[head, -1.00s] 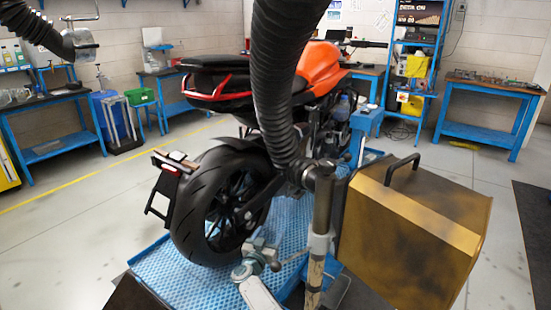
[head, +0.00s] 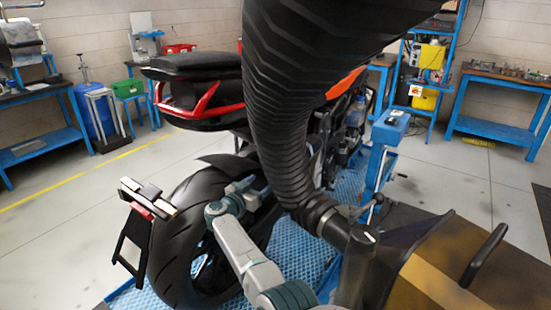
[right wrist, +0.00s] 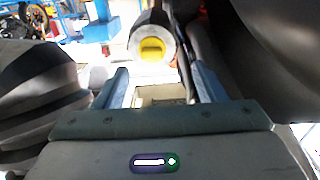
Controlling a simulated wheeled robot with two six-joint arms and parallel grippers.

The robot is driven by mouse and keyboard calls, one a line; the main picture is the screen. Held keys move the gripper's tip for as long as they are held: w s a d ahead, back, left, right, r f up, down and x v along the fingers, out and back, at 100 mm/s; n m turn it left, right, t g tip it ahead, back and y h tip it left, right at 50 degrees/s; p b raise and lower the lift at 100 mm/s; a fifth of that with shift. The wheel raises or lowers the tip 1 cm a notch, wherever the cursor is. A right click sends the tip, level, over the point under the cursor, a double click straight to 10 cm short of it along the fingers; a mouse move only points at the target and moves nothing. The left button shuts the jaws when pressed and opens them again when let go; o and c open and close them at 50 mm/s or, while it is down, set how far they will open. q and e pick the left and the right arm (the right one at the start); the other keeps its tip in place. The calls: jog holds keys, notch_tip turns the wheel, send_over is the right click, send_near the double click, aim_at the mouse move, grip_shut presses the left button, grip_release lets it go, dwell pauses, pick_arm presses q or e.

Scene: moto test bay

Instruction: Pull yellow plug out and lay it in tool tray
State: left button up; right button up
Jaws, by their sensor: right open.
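The yellow plug (right wrist: 152,48) sits in the round open end of a grey pipe (right wrist: 141,33) in the right wrist view. My right gripper (right wrist: 159,72) is open, with its two blue-grey fingers apart and nothing between them. The plug appears beyond the fingertips, roughly centred between them. In the head view my right gripper (head: 250,188) is beside the motorcycle's rear wheel (head: 190,235), and I cannot make out the plug there. I cannot identify the tool tray in either view. My left gripper is not in view.
A thick black hose (head: 285,100) hangs across the head view and hides part of the motorcycle. A brown-gold cabinet (head: 440,280) with a black handle stands at the lower right. The licence-plate bracket (head: 135,235) juts out behind the wheel. Open floor lies to the left.

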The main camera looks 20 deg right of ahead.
aim_at(277, 171)
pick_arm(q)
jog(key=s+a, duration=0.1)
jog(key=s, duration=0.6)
pick_arm(e)
jog(key=b+x, duration=0.4)
jog(key=x, duration=0.1)
jog(key=s+b+x, duration=0.1)
jog(key=b+x, duration=0.1)
jog(key=b, duration=0.1)
jog(key=shift+w+d+r, duration=0.2)
jog(key=shift+d+r, duration=0.2)
jog(key=shift+d, duration=0.35)
pick_arm(q)
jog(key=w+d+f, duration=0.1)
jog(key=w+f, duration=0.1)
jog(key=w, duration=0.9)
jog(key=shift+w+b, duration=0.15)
jog(key=shift+b, duration=0.15)
pick_arm(e)
jog(key=shift+w+d, duration=0.2)
jog(key=shift+d, duration=0.1)
pick_arm(q)
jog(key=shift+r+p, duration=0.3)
jog(key=shift+p, duration=0.15)
pick_arm(e)
jog(key=shift+r, duration=0.1)
jog(key=c, duration=1.3)
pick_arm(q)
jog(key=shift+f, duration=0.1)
